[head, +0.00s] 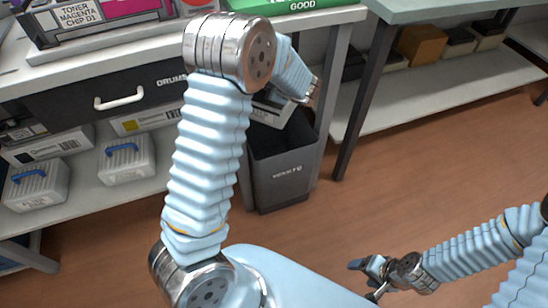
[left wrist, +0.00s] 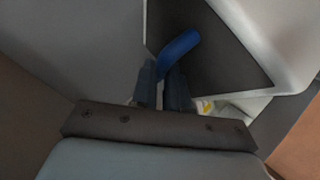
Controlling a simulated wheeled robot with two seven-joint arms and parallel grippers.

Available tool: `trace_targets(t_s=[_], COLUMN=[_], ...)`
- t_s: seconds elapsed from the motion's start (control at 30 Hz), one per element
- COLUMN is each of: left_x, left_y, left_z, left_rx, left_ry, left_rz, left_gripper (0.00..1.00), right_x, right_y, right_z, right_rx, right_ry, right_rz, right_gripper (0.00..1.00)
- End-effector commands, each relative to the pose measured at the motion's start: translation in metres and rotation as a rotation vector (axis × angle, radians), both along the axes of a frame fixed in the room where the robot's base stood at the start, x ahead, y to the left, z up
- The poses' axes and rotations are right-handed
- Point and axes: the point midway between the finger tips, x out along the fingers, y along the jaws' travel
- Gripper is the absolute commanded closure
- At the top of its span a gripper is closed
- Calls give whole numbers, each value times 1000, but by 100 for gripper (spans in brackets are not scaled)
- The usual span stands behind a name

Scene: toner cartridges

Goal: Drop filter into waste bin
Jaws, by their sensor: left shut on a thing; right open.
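The dark grey waste bin (head: 282,172) stands on the floor at the right end of the bench. My left arm reaches forward over it, with the wrist above the bin's mouth. In the left wrist view, my left gripper (left wrist: 163,88) is shut on the blue handle (left wrist: 180,45) of a filter. Most of that filter's body is hidden, and in the head view my arm hides the left fingertips. My right gripper (head: 368,275) is open and empty, low over the floor at the lower right.
Two other white filters with blue handles, one far left (head: 38,186) and one beside it (head: 127,162), stand on the lower shelf. A drawer (head: 110,92) is above them. A toner box (head: 90,20) stands on the bench. The brown floor (head: 400,180) is clear.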

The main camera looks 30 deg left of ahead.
Motion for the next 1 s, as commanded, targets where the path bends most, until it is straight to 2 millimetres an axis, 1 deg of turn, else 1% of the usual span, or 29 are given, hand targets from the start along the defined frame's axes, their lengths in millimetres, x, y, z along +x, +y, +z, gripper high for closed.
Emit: trace_targets(t_s=[0.03, 0.23, 0.33, 0.57, 0.6, 0.7, 0.8, 1.0], left_x=[0, 0, 0, 0, 0, 0, 0, 0], left_y=[0, 0, 0, 0, 0, 0, 0, 0], left_z=[-13, -37, -41, -39, -39, -39, -39, -40], left_rx=[0, 0, 0, 0, 0, 0, 0, -1], left_ry=[-1, -1, -1, -1, -1, -1, -1, 1], left_rz=[-1, -1, -1, -1, -1, -1, -1, -1], left_gripper=[100, 100, 100, 100, 84, 69, 56, 56], right_x=[0, 2, 2, 3, 3, 3, 3, 3], right_y=[0, -5, -7, -7, -7, -7, -7, -7], right_z=[-13, -36, -40, -39, -39, -39, -39, -39], right_rx=[-1, -8, -12, -12, -12, -12, -12, -12], right_ry=[1, -3, -5, -6, -6, -6, -6, -6], right_rz=[-1, -11, -14, -15, -15, -15, -15, -15], right_gripper=[28, 28, 28, 28, 28, 28, 28, 28])
